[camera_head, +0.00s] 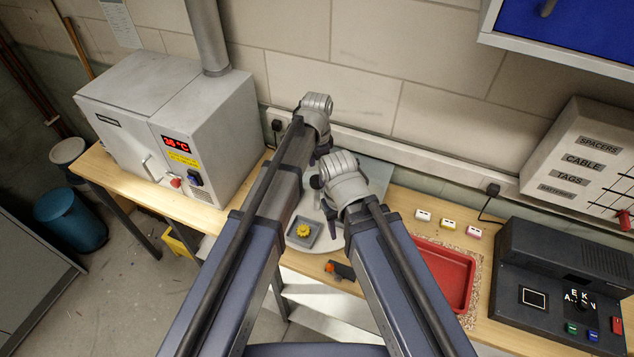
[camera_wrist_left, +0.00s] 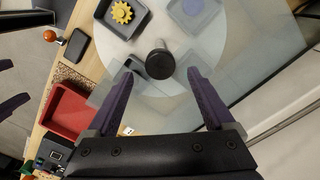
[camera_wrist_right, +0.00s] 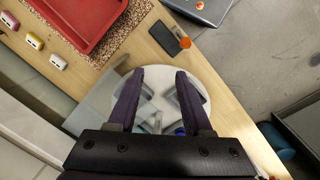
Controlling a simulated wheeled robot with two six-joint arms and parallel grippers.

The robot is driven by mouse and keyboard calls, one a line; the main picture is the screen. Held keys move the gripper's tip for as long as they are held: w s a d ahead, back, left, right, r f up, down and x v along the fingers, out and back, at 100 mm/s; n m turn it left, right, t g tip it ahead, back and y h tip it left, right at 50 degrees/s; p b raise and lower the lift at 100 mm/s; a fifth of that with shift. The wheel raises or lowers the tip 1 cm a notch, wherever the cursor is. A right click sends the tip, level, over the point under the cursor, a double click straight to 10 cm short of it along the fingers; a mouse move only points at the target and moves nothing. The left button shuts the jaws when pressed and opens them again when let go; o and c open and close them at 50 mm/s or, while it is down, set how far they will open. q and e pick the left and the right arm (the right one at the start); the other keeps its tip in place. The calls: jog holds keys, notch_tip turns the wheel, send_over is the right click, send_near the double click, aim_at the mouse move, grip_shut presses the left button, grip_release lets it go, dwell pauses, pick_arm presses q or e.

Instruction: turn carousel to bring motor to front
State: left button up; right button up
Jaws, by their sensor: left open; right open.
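The carousel is a pale round disc (camera_head: 333,243), partly hidden by my arms. At its front edge a grey tray (camera_head: 291,240) holds a yellow gear (camera_head: 304,231). I cannot identify the motor. My left gripper (camera_wrist_left: 160,72) is open, its fingers appearing either side of the knob; contact cannot be told. My right gripper (camera_wrist_right: 159,72) is open above the disc (camera_wrist_right: 199,76), its fingers hiding part of the trays.
A clear panel (camera_wrist_left: 262,50) overlaps part of the disc in the left wrist view. A red tray (camera_head: 460,274) and a dark object with an orange knob (camera_head: 329,267) lie nearby. A grey oven (camera_head: 150,120) stands left, a dark console (camera_head: 560,285) right.

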aim_at(317, 179)
pick_arm(q)
notch_tip(317, 179, down, 4)
jog(key=b, duration=0.3)
jog(key=shift+f, duration=0.1)
grip_shut()
dwell(0.6)
